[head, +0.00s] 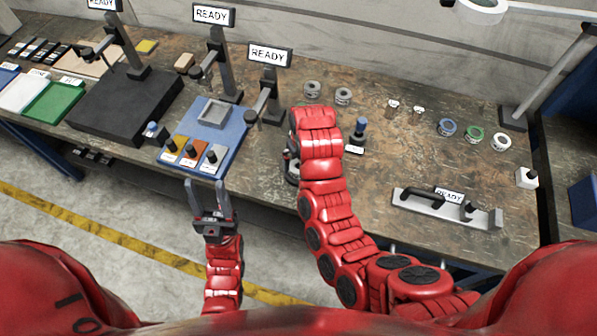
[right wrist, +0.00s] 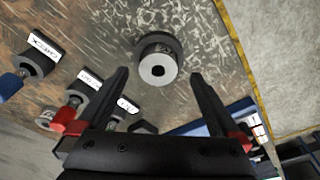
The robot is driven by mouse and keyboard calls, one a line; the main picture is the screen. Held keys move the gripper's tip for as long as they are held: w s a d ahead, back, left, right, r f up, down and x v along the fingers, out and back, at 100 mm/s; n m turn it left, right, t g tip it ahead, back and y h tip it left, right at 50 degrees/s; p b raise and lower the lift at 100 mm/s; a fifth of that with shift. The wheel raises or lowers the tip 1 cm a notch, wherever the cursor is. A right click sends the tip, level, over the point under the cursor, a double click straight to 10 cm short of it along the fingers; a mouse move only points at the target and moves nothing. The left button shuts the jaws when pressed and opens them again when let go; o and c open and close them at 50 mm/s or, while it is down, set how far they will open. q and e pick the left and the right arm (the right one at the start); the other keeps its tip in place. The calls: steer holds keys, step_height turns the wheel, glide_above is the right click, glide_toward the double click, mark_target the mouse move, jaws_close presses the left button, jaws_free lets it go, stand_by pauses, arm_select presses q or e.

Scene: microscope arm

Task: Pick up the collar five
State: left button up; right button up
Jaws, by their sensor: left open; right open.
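Two grey collars stand at the back of the bench in the head view, one on the left (head: 312,89) and one on the right (head: 343,96). No number can be read on them, so I cannot tell which is collar five. In the right wrist view a round grey collar (right wrist: 157,62) with a pale centre lies just beyond my right gripper (right wrist: 157,88). That gripper is open, its fingers apart and nothing between them. In the head view my right arm mostly hides it. My left gripper (head: 207,186) is open and empty, in front of the bench edge.
A blue tray (head: 231,136) with coloured blocks sits left of my right arm. A blue-topped post (head: 360,130) stands right of it. Blue (head: 447,127), green (head: 475,133) and white (head: 501,142) rings lie farther right. A metal fixture (head: 440,207) occupies the front right.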

mark_target(298, 170)
steer(key=shift+w+a+f+b, duration=0.1)
steer(key=shift+w+f+b, duration=0.05)
steer(key=shift+f+b, duration=0.4)
steer(key=f+p, duration=0.1)
steer(key=w+f+p, duration=0.1)
steer(key=shift+a+f+p, duration=0.15)
steer(key=shift+f+p, duration=0.2)
steer(key=shift+f, duration=0.45)
steer(key=shift+w, duration=0.1)
jaws_close()
